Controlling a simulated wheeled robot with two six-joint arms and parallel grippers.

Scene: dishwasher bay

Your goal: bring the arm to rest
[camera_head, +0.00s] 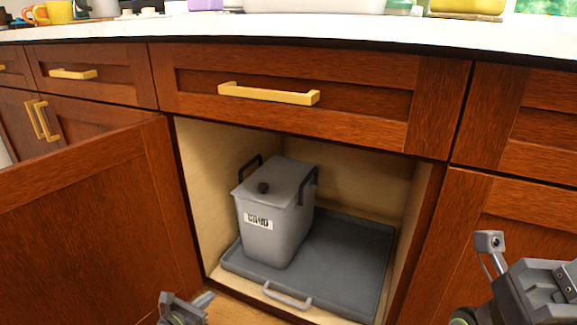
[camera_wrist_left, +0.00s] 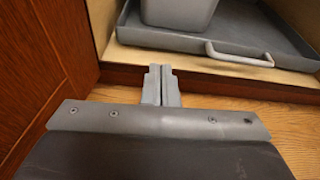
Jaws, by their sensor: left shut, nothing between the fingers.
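My left gripper (camera_head: 207,299) shows at the bottom edge of the head view, low in front of the open cabinet. In the left wrist view its two fingers (camera_wrist_left: 161,86) are together with nothing between them. They point toward the cabinet's lower front edge and are apart from the tray handle (camera_wrist_left: 240,55).
A grey lidded bin (camera_head: 272,228) stands on a dark pull-out tray (camera_head: 350,262) inside the cabinet. The cabinet door (camera_head: 95,225) stands open at left. A drawer with a yellow handle (camera_head: 268,94) is shut above. The white counter (camera_head: 250,27) holds several items.

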